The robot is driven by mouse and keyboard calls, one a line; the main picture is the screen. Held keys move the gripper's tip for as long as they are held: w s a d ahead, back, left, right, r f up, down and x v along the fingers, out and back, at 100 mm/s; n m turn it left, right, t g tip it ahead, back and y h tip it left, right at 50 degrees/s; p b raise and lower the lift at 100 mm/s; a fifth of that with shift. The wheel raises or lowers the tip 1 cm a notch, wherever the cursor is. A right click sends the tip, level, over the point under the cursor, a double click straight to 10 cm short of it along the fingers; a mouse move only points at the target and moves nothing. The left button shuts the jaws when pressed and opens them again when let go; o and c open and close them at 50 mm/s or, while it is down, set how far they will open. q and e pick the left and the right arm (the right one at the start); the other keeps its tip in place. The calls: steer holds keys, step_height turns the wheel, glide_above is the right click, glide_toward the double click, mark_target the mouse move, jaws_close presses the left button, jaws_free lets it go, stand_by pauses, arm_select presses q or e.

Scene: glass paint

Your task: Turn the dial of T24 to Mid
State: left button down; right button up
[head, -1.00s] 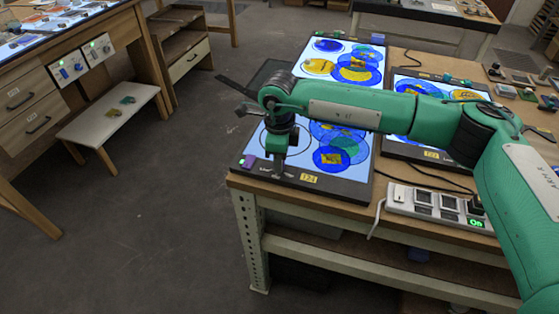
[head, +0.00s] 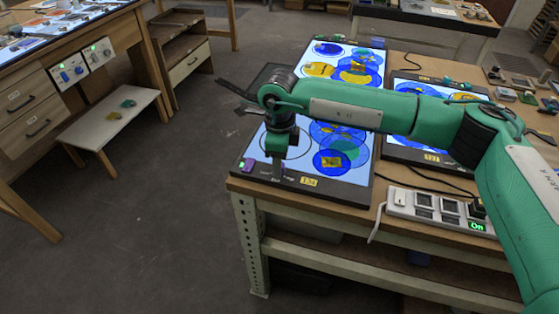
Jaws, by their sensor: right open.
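The T24 light panel (head: 358,188) lies at the front left corner of the workbench, its screen lit under blue and teal glass discs. Its yellow T24 label (head: 309,182) is on the dark front edge. A purple piece (head: 248,164) and a small green light sit at that edge's left end. Small white markings show along the edge, too small to read. My right gripper (head: 277,172) points down over this edge, left of the label, and is open. The dial is hidden or too small to make out, so its setting and any contact cannot be told. My left gripper is out of view.
Another lit panel (head: 418,155) lies to the right and one (head: 347,43) behind. A white power strip (head: 440,210) reading "On" sits at the bench's front right, with cables around. A low white stool (head: 107,120) stands left; the floor between is clear.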

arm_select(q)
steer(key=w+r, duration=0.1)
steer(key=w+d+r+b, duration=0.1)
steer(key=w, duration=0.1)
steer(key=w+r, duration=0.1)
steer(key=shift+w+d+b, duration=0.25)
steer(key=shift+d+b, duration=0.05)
arm_select(e)
step_height(320, 180, up, 13)
steer(key=shift+f, duration=0.1)
